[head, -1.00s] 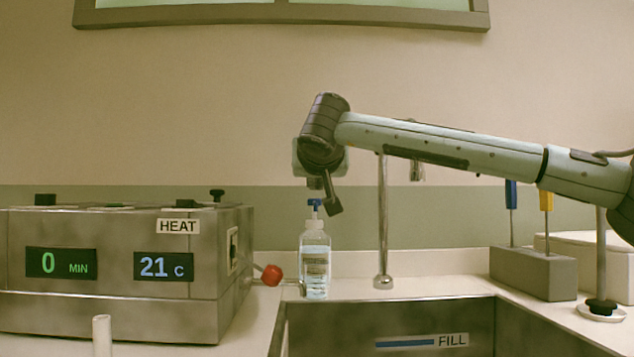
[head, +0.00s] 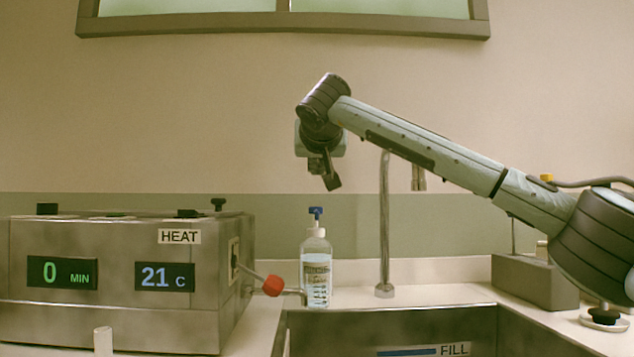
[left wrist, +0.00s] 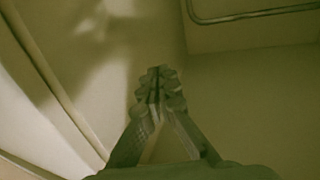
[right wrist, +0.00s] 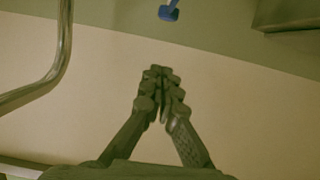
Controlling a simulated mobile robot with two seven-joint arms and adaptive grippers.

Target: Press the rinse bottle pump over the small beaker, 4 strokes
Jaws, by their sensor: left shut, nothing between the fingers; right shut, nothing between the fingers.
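The rinse bottle (head: 317,268) is clear with a label and a blue pump head (head: 316,213). It stands upright on the counter beside the sink's left corner. My right gripper (head: 331,183) is shut and empty, above the pump head with a visible gap. In the right wrist view the shut fingertips (right wrist: 160,75) are apart from the blue pump head (right wrist: 169,13) at the top edge. My left gripper (left wrist: 158,80) is shut and empty in the left wrist view; it is not in the head view. I cannot make out a small beaker beside the bottle.
A metal heater box (head: 110,270) with a red-knobbed lever (head: 272,286) stands left of the bottle. The sink (head: 400,330) lies in front right, with a faucet pipe (head: 385,230) behind it. A grey block (head: 530,280) stands at right. A pale tube (head: 103,341) is at front left.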

